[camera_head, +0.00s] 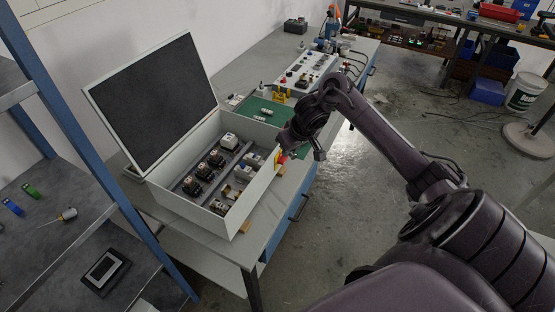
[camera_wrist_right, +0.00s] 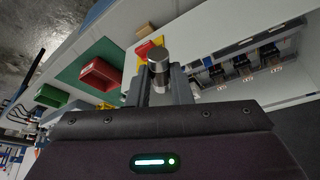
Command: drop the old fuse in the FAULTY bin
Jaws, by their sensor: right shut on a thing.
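The old fuse (camera_wrist_right: 159,68), a cylinder with a shiny metal cap, is gripped between the two fingers of my right gripper (camera_wrist_right: 162,90) in the right wrist view. In the head view my right gripper (camera_head: 290,150) hangs beside the right wall of the open control box, and the fuse cannot be made out there. A red bin (camera_wrist_right: 100,76) and a green bin (camera_wrist_right: 51,96) show left of the fuse in the right wrist view, apart from it. I cannot read a FAULTY label on either. My left gripper is in neither view.
The open box (camera_head: 208,222) holds rows of electrical parts, its dark-faced lid (camera_head: 155,90) raised. Behind it lies a green mat (camera_head: 245,108); a white panel with controls (camera_head: 312,72) stands farther back. A blue-framed shelf (camera_head: 85,160) is at left. Open floor is at right.

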